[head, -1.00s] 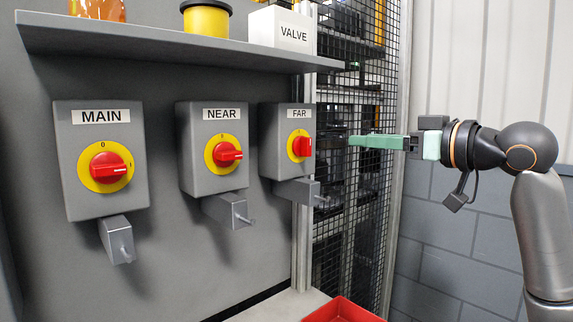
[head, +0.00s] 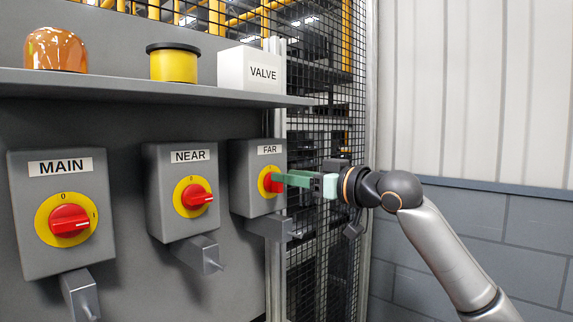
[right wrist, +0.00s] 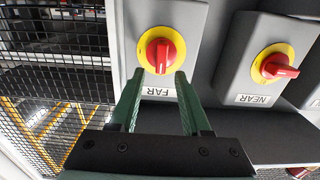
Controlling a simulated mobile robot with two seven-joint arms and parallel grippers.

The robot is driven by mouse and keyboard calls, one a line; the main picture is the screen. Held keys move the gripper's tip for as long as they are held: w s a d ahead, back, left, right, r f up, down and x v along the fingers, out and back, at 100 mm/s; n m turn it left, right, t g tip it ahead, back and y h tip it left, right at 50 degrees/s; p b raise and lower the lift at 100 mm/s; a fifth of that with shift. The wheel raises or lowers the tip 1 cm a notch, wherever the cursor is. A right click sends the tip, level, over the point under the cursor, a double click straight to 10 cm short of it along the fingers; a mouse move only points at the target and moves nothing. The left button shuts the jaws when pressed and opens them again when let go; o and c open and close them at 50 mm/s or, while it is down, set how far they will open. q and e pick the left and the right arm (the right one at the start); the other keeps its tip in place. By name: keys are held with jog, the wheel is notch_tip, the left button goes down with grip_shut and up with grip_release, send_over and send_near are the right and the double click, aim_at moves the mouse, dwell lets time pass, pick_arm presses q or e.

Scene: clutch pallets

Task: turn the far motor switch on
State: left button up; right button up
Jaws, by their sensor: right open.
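The far motor switch is a grey box (head: 246,160) labelled FAR, with a red knob (head: 270,183) on a yellow disc. In the right wrist view, its red knob (right wrist: 161,56) has its grip upright, while the NEAR knob's grip lies sideways. My right gripper (head: 283,179) comes in from the right with its green fingertips at the FAR knob. In the right wrist view the open fingers (right wrist: 158,76) stand to either side of the knob; I cannot tell whether they touch it. My left gripper is not in view.
The NEAR switch (head: 194,194) and MAIN switch (head: 69,220) stand to the left. A shelf (head: 130,86) above holds an orange dome (head: 56,50), a yellow container (head: 173,66) and a white VALVE box (head: 250,70). Wire mesh (head: 318,240) is beside the FAR box.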

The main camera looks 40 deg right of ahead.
jog(key=shift+w+a, duration=0.1)
jog(key=shift+w, duration=0.7)
grip_shut()
